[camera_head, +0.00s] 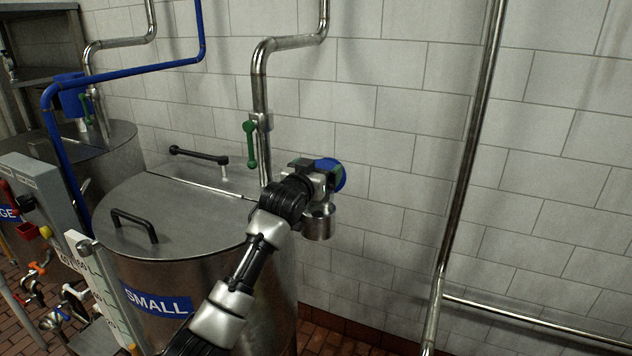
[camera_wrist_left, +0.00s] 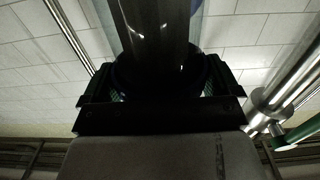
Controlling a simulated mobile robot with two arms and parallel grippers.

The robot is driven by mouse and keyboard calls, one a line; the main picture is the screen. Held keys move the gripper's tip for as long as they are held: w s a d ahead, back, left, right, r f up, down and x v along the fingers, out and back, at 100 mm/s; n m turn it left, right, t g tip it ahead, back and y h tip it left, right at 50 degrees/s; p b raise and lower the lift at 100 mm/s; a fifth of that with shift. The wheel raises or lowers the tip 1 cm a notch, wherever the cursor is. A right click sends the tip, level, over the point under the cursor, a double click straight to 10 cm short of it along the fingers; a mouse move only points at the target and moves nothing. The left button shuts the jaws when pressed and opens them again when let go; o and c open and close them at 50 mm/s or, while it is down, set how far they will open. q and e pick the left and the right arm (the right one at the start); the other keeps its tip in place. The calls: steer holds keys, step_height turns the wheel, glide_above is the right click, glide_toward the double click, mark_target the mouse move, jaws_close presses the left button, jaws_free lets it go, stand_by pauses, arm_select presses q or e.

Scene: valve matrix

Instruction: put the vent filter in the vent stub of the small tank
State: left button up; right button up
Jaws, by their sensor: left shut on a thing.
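My left gripper (camera_head: 322,176) is at the right edge of the small tank (camera_head: 180,210), near the wall. It is shut on the vent filter (camera_head: 332,173), whose blue round end shows beyond the fingers. In the left wrist view the filter (camera_wrist_left: 155,35) is a dark glossy cylinder between the two fingers (camera_wrist_left: 160,95). My right gripper is not in view.
A steel pipe with a green-handled valve (camera_head: 251,145) rises behind the tank lid, left of the gripper. The lid has black handles (camera_head: 133,222). A blue pipe (camera_head: 130,72) crosses at the upper left. A tall pipe (camera_head: 465,170) stands right; bare wall lies between.

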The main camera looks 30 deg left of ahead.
arm_select(q)
steer(key=shift+w+a+f, duration=0.4)
step_height(320, 180, down, 3)
steer(key=shift+f+p, duration=0.1)
steer(key=shift+p, duration=0.7)
steer(key=shift+f, duration=0.35)
steer(key=shift+f, duration=0.15)
steer(key=o, duration=0.9)
